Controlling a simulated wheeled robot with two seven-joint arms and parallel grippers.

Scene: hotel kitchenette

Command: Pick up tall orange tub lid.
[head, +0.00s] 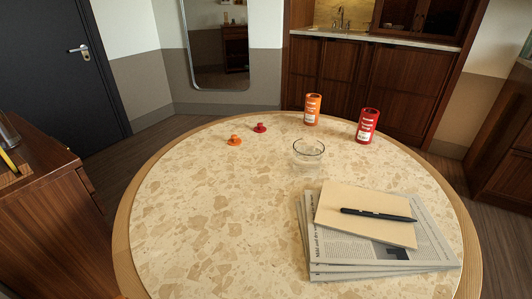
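An orange lid (234,140) with a small knob on top lies on the round table at the far left of the tabletop. A tall orange tub (312,109) with a white label stands upright near the table's far edge. A red lid (260,128) of similar shape lies a little behind and to the right of the orange lid. A tall red tub (367,126) stands to the right of the orange tub. Neither of my grippers is in view.
A clear glass bowl (308,151) sits mid-table, in front of the tubs. Newspapers (330,262), a cream notebook (345,200) and a black pen (378,214) are stacked at the right front. The round table (215,225) is clear at the left and front. A wooden cabinet (50,220) stands left.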

